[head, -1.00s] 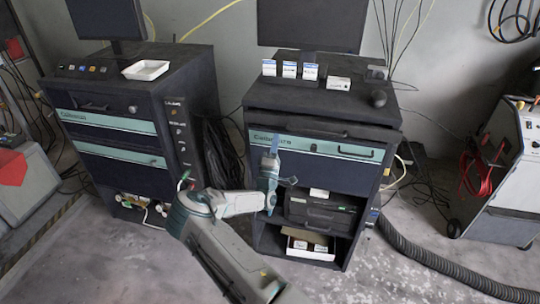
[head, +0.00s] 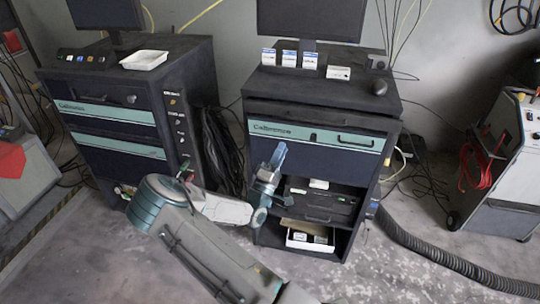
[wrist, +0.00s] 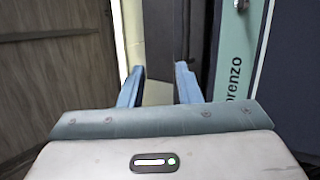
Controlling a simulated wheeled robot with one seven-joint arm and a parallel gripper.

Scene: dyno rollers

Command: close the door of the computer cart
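The computer cart (head: 392,150) is the dark cart right of centre in the head view. Its front has a dark blue panel with a teal band (head: 300,136), a handle at the right, and an open lower bay. I cannot tell a separate swung-out door from the front panel. My gripper (head: 280,150) is in front of the cart's left part, pointing up, and hides some of the panel and bay. In the wrist view its two blue fingers (wrist: 160,75) are apart with nothing held. A teal band with lettering (wrist: 232,70) is beyond the right finger; contact is not clear.
A similar cart (head: 200,80) stands at the left, with black cables (head: 218,150) between the two. The bay holds a black device (head: 320,205) and an open box (head: 298,240). A monitor (head: 310,20) tops the cart. A hose (head: 430,262) lies right.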

